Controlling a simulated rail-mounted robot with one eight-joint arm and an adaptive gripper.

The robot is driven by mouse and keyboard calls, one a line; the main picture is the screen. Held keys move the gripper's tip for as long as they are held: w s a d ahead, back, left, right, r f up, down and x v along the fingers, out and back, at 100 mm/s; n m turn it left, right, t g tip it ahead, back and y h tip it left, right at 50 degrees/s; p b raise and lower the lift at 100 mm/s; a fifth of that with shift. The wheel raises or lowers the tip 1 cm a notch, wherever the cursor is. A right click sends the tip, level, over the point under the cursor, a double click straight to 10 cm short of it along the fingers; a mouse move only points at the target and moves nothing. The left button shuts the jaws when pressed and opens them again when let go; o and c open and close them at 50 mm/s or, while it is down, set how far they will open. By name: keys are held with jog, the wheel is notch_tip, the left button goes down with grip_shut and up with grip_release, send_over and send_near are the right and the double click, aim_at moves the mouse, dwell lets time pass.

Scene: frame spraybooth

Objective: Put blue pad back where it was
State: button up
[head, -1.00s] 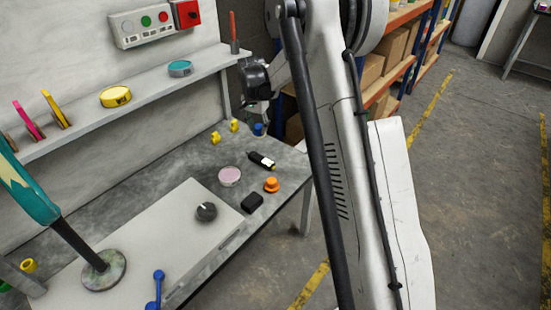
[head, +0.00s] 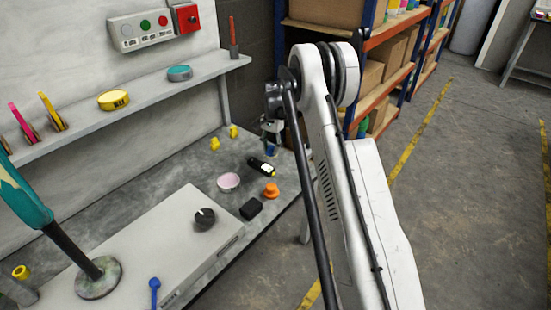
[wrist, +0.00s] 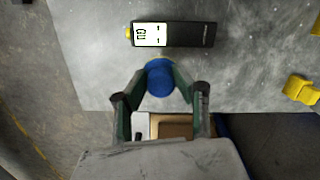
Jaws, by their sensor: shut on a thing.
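The blue pad (wrist: 160,78) is a round blue piece held between my fingertips in the wrist view. In the head view the pad (head: 272,150) shows small, below my gripper (head: 271,140), at the far right end of the grey workbench (head: 150,195). In the wrist view my gripper (wrist: 160,85) is shut on the pad, over the bench's edge strip and just beside a black meter (wrist: 178,35). The pad's height over the bench is hard to tell.
The black meter (head: 262,167) lies close by, with yellow pieces (head: 215,143), an orange knob (head: 271,190), a black block (head: 251,209) and a pink-topped round tin (head: 229,182) around it. Shelving (head: 385,60) stands behind. Bare bench lies left of the meter.

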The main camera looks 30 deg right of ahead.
jog(key=shift+w+d+f, duration=0.1)
jog(key=shift+d+f, duration=0.3)
jog(key=shift+d, duration=0.2)
jog(key=shift+w+d+f, duration=0.1)
jog(key=shift+d+f, duration=0.25)
jog(key=shift+d, duration=0.2)
jog(key=shift+f+b, duration=0.7)
jog(key=shift+f, duration=1.3)
jog(key=shift+r, duration=0.1)
jog(key=o, duration=1)
jog(key=shift+o, duration=0.2)
